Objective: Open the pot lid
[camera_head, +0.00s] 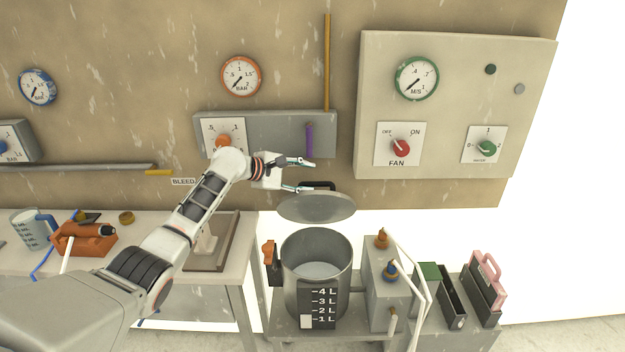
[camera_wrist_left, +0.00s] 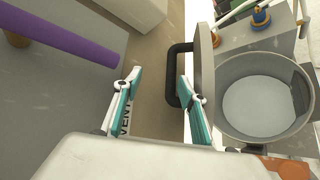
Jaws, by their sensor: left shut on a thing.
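The grey metal pot (camera_head: 300,293) stands with its mouth open and pale grey liquid (camera_head: 318,271) inside. Its round lid (camera_head: 316,208) is raised clear of the mouth, above and behind it. The lid shows nearly edge-on in the left wrist view (camera_wrist_left: 206,75), beside the open pot (camera_wrist_left: 232,125). The lid's black loop handle (camera_wrist_left: 171,75) lies close to one finger of my left gripper (camera_wrist_left: 158,86), on the side towards the other finger. My left gripper (camera_head: 308,177) is at the handle, its fingers well apart around it; the exact contact is partly hidden. My right gripper is out of view.
An orange-knobbed valve (camera_head: 269,253) is at the pot's left side. A grey box (camera_head: 380,285) with orange and blue fittings and white pipes stands right of it. A purple lever (camera_head: 309,139) hangs on the wall panel behind my gripper. A workbench (camera_head: 225,275) is left.

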